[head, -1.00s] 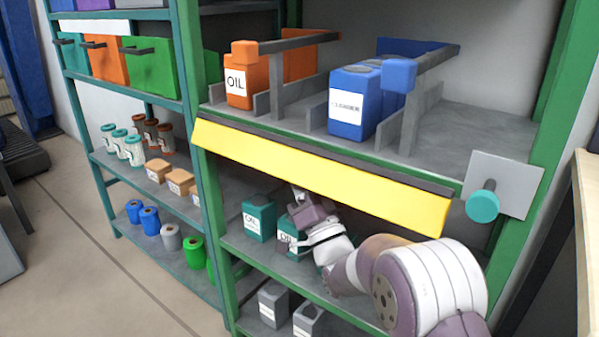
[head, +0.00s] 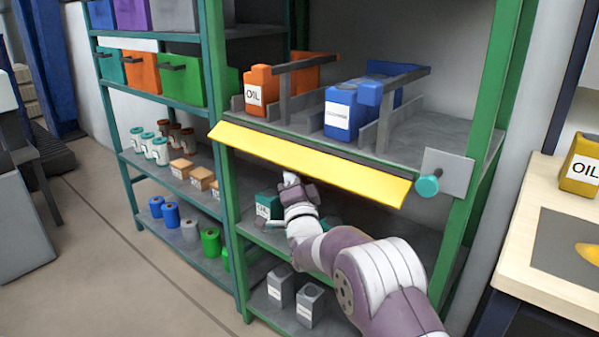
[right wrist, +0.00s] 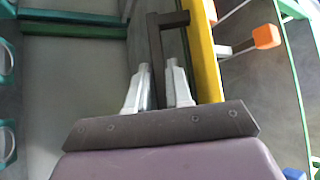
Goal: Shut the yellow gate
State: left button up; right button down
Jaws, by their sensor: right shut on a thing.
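The yellow gate (head: 310,162) is a long flat panel along the front edge of the upper shelf in the head view. It tilts outward from the shelf edge. In the right wrist view the gate (right wrist: 203,50) runs beside my gripper, with a dark handle bar (right wrist: 155,45) next to it. My right gripper (right wrist: 161,80) is shut on this handle bar, which passes between its fingers. In the head view my right gripper (head: 290,181) is below the gate, and its hold on the handle is hidden there. My left gripper is not in view.
An orange oil can (head: 258,92) and a blue can (head: 345,112) stand on the shelf above the gate. A teal knob (head: 428,186) on a grey plate sits at the gate's right end. Teal cans (head: 268,205) stand below. A wooden table (head: 545,240) is at right.

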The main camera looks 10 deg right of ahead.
jog(key=m+g+p, duration=0.1)
jog(key=p, duration=0.1)
jog(key=s+a+r+m+g+h+p, duration=0.1)
jog(key=m+p, duration=0.1)
jog(key=a+r+m+g+p, duration=0.1)
jog(key=m+g, duration=0.1)
jog(key=shift+s+a+r+p, duration=0.1)
jog(key=shift+s+r+p, duration=0.05)
jog(key=shift+s+p, duration=0.25)
jog(key=r+m+g+p, duration=0.1)
jog(key=p, duration=0.1)
jog(key=a+r+m+g+p, duration=0.1)
jog(key=p, duration=0.1)
jog(key=s+r+m+g+p, duration=0.1)
jog(key=p, duration=0.1)
jog(key=shift+a+m+g+y, duration=0.2)
jog(key=shift+m+g+y, duration=0.1)
notch_tip(320, 180, up, 5)
jog(key=m+g+y+p, duration=0.5)
jog(key=g+p, duration=0.1)
jog(key=p, duration=1.2)
send_over(277, 157)
jog(key=s, duration=0.2)
jog(key=shift+d+r, duration=0.1)
